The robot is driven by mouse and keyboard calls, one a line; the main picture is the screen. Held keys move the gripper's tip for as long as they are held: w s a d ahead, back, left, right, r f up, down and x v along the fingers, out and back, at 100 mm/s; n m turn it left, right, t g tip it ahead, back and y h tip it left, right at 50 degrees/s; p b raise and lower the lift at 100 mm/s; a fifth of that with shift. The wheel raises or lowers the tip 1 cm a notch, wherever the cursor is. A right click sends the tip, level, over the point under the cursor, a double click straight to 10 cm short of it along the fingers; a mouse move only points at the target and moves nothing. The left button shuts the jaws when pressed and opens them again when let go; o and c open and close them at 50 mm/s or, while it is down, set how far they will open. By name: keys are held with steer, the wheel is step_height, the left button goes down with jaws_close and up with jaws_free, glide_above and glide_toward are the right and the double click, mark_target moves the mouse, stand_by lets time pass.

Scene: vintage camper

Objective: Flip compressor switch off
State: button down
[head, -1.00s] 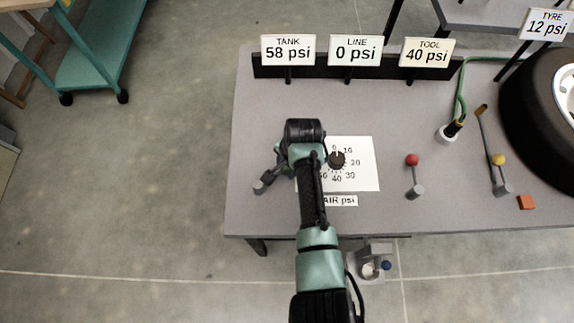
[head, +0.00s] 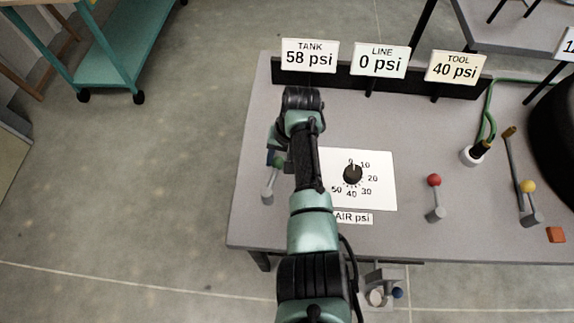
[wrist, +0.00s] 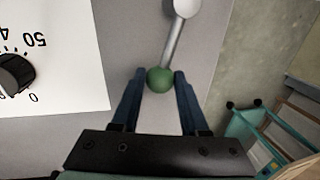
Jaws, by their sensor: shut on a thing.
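A lever with a green ball knob (wrist: 159,79) stands on the grey table, left of the white dial card. In the head view the lever's grey stem (head: 270,181) rises from its base and leans toward the gauge signs, its knob partly covered by my arm. My gripper (wrist: 160,88) is shut on the green knob, one dark blue finger on each side. In the head view my fingers are mostly hidden by my wrist. The signs read TANK 58 psi (head: 309,56), LINE 0 psi (head: 380,61) and TOOL 40 psi (head: 454,68).
A black dial (head: 352,175) sits on the card right of my arm, its pointer near 0. A red-knobbed lever (head: 434,181), a yellow-knobbed lever (head: 528,187) and an orange block (head: 556,235) stand further right. A tyre (head: 553,130) is at the right edge.

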steer(key=shift+w+a+n+b, duration=0.2)
steer(key=shift+a+n+b, duration=0.4)
steer(key=shift+a+n, duration=0.55)
steer(key=shift+n, duration=0.25)
steer(key=shift+c, duration=2.2)
jaws_free()
steer(key=shift+d+r, duration=0.1)
step_height(320, 180, up, 13)
steer(key=d, duration=0.2)
steer(key=shift+w+d+f, duration=0.2)
